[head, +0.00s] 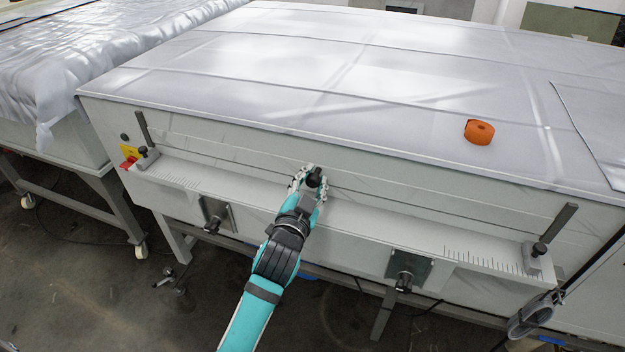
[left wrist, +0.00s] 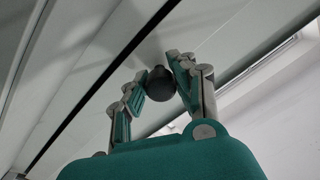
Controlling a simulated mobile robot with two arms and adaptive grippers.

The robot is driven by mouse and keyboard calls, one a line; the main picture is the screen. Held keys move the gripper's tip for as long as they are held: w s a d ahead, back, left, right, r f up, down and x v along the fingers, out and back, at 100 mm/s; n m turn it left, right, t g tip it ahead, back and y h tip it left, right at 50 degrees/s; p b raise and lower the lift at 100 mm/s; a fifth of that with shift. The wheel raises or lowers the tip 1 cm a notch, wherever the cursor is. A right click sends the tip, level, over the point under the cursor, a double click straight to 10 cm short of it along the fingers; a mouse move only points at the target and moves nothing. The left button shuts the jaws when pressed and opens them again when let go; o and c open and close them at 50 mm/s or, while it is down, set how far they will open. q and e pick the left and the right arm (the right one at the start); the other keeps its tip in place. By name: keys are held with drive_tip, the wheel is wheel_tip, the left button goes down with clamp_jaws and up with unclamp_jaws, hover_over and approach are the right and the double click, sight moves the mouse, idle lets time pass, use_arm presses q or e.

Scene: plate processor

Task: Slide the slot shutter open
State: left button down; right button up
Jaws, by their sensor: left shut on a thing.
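The plate processor (head: 370,110) is a long pale grey machine with a ruled ledge along its front. The slot shutter (head: 410,195) is the long light strip on its front face above the ledge. A dark round knob (head: 315,178) sits at the middle of the shutter, and it also shows in the left wrist view (left wrist: 160,84). My left gripper (head: 309,180) is at the knob, its fingers on both sides and shut on it. In the left wrist view, a dark gap (left wrist: 105,85) runs along the panel beside the knob. My right gripper is not in view.
An orange tape roll (head: 479,132) lies on the machine's top. Upright stops stand on the ledge at the left (head: 146,140) and right (head: 548,238). Black knobs on plates, left (head: 216,213) and right (head: 407,269), jut out below the ledge. A foil-covered table (head: 60,80) stands at the left.

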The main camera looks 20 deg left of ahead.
use_arm(q)
wheel_tip(320, 180, up, 4)
drive_tip(key=shift+f+p, duration=0.2)
drive_tip(key=shift+p, duration=0.55)
drive_tip(key=shift+f, duration=0.1)
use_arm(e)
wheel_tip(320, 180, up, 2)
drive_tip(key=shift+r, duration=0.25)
use_arm(q)
drive_tip(key=c, duration=1)
unclamp_jaws()
drive_tip(key=shift+f, duration=0.1)
drive_tip(key=shift+s+f, duration=0.1)
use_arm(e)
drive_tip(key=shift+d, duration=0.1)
use_arm(q)
drive_tip(key=shift+s, duration=0.35)
drive_tip(key=s, duration=1.1)
drive_tip(key=shift+s+d, duration=0.1)
